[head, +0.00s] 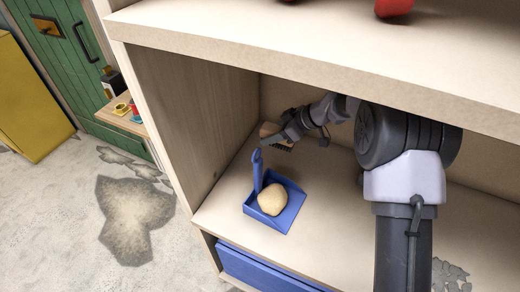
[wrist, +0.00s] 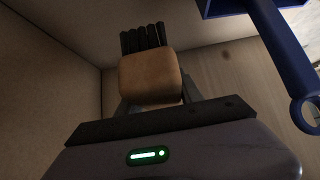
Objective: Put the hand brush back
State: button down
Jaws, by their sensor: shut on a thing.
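My gripper (head: 284,134) is inside the shelf compartment, near its back left corner, shut on the hand brush. The brush (head: 269,130) has a tan wooden body and dark bristles; in the head view its bristles point down and it appears held above the shelf board. In the wrist view the tan brush body (wrist: 150,77) sits between the fingers, with black bristles beyond it. A blue dustpan (head: 293,203) with an upright handle lies on the board in front of the brush. It shows partly in the wrist view (wrist: 284,52).
A tan, potato-like lump (head: 272,198) lies in the dustpan. The left side panel (head: 195,115) and the upper shelf (head: 300,45) bound the compartment. Red objects (head: 394,7) stand above. A blue box (head: 262,268) is below. The board right of the dustpan looks clear.

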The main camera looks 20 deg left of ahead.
aim_at(271, 160)
notch_tip(271, 160, down, 9)
jog(key=shift+s+d+r+b, duration=0.1)
jog(key=shift+d+r+b, duration=0.05)
jog(key=shift+b, duration=0.95)
jog(key=shift+b, duration=0.3)
jog(key=c, duration=0.8)
grip_release()
jog(key=shift+o, duration=0.2)
jog(key=shift+r+p, duration=0.1)
jog(key=shift+p, duration=0.25)
jog(key=v, duration=1.2)
jog(key=shift+s, duration=0.1)
